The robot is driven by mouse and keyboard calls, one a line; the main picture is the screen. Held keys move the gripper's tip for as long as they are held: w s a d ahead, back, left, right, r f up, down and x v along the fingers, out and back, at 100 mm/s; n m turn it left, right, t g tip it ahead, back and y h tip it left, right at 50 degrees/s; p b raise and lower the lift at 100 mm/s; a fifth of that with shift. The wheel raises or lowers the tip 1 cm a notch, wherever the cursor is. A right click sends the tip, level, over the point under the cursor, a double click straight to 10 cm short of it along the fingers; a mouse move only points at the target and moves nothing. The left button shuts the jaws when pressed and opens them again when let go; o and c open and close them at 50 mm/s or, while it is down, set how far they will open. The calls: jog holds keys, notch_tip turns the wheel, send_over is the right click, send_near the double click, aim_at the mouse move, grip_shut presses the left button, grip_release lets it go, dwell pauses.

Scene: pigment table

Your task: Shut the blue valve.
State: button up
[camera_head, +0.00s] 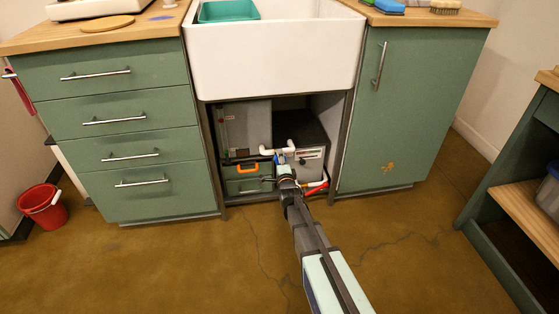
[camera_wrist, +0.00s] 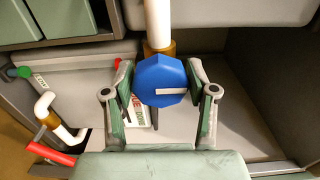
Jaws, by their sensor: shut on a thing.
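The blue valve (camera_wrist: 161,80) is a faceted round knob on a brass fitting with a white pipe (camera_wrist: 158,22). A white bar on its face runs level from about the middle to the right in the wrist view. My gripper (camera_wrist: 161,84) has one finger on each side of the knob and is shut on it. In the head view my gripper (camera_head: 281,168) reaches into the open space under the sink, with a small bit of blue (camera_head: 277,159) at its tip. The knob's back is hidden.
A red lever (camera_wrist: 50,153) and a green knob (camera_wrist: 22,72) lie to the left in the wrist view. A green toolbox (camera_head: 245,187) and a grey box (camera_head: 300,135) crowd the cabinet under the white sink (camera_head: 270,60). The floor in front is clear.

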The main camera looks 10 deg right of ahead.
jog(key=o, duration=1.2)
jog(key=shift+c, duration=0.2)
jog(key=s, duration=1.2)
